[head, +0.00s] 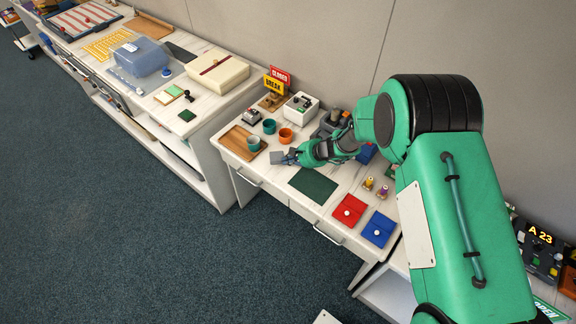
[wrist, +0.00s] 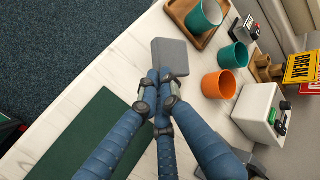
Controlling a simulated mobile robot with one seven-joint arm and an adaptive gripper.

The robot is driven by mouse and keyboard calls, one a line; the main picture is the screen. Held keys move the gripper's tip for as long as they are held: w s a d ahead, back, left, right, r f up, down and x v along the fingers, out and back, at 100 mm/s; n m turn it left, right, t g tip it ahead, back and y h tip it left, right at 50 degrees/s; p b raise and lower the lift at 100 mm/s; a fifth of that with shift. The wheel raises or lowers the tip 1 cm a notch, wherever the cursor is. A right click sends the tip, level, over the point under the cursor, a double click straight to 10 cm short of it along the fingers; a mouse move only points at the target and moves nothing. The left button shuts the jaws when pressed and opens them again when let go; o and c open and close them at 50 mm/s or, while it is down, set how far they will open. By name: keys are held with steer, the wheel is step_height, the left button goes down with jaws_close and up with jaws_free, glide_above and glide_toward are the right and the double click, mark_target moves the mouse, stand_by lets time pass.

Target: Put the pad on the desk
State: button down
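A grey rectangular pad (wrist: 172,57) sits at the fingertips of my gripper (wrist: 160,100) in the wrist view. The blue fingers are closed together on its near end, and its far part sticks out beyond them. In the head view my gripper (head: 294,154) is over the left part of the white desk (head: 250,174), with the grey pad (head: 279,158) at its tip, near the desk's front edge. The pad looks just above or at the desk top; I cannot tell whether it touches.
A dark green mat (head: 313,185) lies right of the pad. A wooden tray (head: 236,138) with a teal cup (head: 253,143), another teal cup (head: 269,126) and an orange cup (head: 286,135) stand close by. Red (head: 349,209) and blue (head: 379,228) pouches lie further right.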

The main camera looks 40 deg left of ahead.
steer(key=shift+f, duration=1.75)
steer(key=c, duration=1.9)
jaws_free()
steer(key=shift+r, duration=0.1)
steer(key=v, duration=1.2)
steer(key=shift+p, duration=0.35)
steer(key=shift+w+r, duration=0.1)
